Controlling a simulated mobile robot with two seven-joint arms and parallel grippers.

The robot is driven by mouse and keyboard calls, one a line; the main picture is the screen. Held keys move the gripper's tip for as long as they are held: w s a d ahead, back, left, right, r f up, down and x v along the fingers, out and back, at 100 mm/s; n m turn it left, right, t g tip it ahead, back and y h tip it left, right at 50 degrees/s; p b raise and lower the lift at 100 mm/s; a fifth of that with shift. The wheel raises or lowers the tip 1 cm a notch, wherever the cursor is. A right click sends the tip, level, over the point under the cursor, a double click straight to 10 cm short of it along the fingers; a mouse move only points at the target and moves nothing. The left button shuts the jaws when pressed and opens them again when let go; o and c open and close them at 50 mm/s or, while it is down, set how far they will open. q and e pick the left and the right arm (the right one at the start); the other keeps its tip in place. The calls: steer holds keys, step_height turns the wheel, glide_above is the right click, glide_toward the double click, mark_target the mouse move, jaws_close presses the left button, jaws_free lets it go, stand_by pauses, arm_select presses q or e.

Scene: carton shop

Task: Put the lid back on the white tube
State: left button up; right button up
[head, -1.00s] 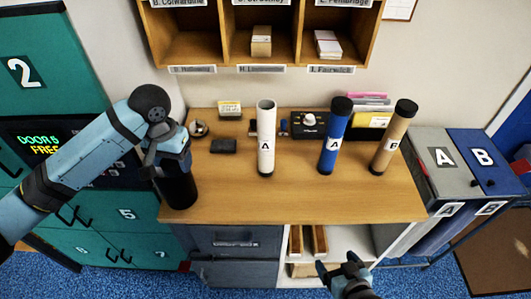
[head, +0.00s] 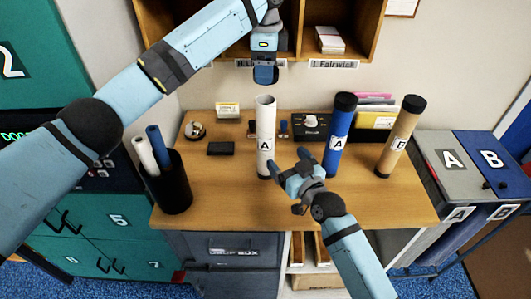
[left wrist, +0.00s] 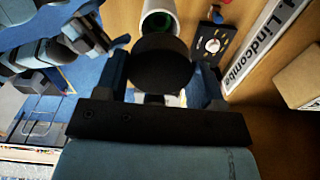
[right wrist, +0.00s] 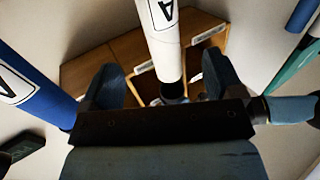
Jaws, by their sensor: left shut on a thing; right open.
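The white tube (head: 265,137), marked A, stands upright on the wooden counter with its top open. In the left wrist view its open mouth (left wrist: 160,17) shows a green inside. My left gripper (head: 265,76) is above the tube in the head view. It is shut on the black lid (left wrist: 162,62), a round disc between its fingers; the lid is hard to make out in the head view. My right gripper (head: 288,170) is open beside the tube's lower part. In the right wrist view the tube (right wrist: 163,40) shows between the spread fingers (right wrist: 163,80).
A lidded blue tube (head: 338,135) stands close right of my right gripper, with a brown tube (head: 400,137) beyond it. A black bin (head: 174,190) with rolls stands at the left. Pigeonholes (head: 310,52) hang close behind my left gripper. Small items lie behind the white tube.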

mark_target(270, 140)
steer(key=x, duration=1.2)
steer(key=shift+f, duration=0.1)
steer(key=c, duration=1.4)
arm_select(q)
steer(key=shift+f, duration=2.5)
